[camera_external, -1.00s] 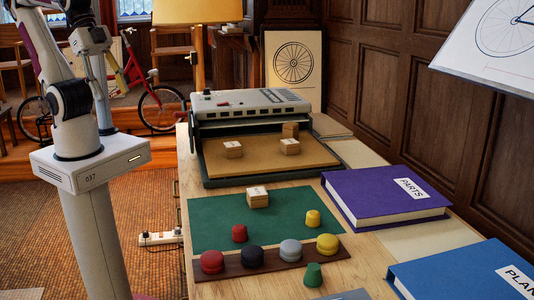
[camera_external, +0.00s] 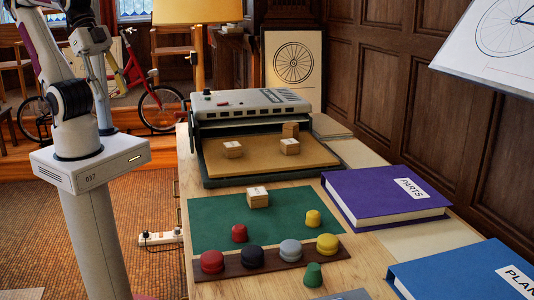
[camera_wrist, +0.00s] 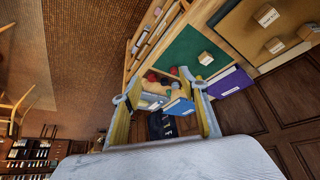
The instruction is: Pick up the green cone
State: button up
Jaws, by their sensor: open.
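The external view shows my arm at the left but not the fingertips.
Red, black, grey and yellow round pieces sit on the strip behind the cone. A purple book (camera_external: 372,198) and blue book (camera_external: 440,272) lie to the right.

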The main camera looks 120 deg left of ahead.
jog(key=shift+w, duration=0.1)
jog(key=w+a+f+m+t+y, duration=0.1)
jog(key=w+a+f+t, duration=0.15)
jog(key=w, duration=1.55)
jog(key=w+a+f+m+t, duration=0.15)
jog(key=w+a, duration=0.25)
jog(key=w, duration=1.5)
jog(key=w+d+f+t+h, duration=0.1)
jog(key=w+f+h, duration=0.1)
jog(key=w+f, duration=0.2)
jog(key=w+d+f+m+t+h, duration=0.1)
jog(key=w+f, duration=0.4)
jog(key=f, duration=0.6)
jog(key=w+d+f+m+t+h, duration=0.1)
jog(key=w+d+f+h, duration=0.1)
jog(key=w+f, duration=0.3)
jog(key=shift+w+d+f+h, duration=0.1)
jog(key=shift+d+f+h, duration=0.15)
jog(key=shift+f, duration=0.55)
jog(key=shift+d+f+h, duration=0.1)
jog(key=shift+f+h, duration=0.25)
jog(key=shift+f, duration=0.45)
jog(key=shift+d+f, duration=0.15)
jog(key=shift+f, duration=0.25)
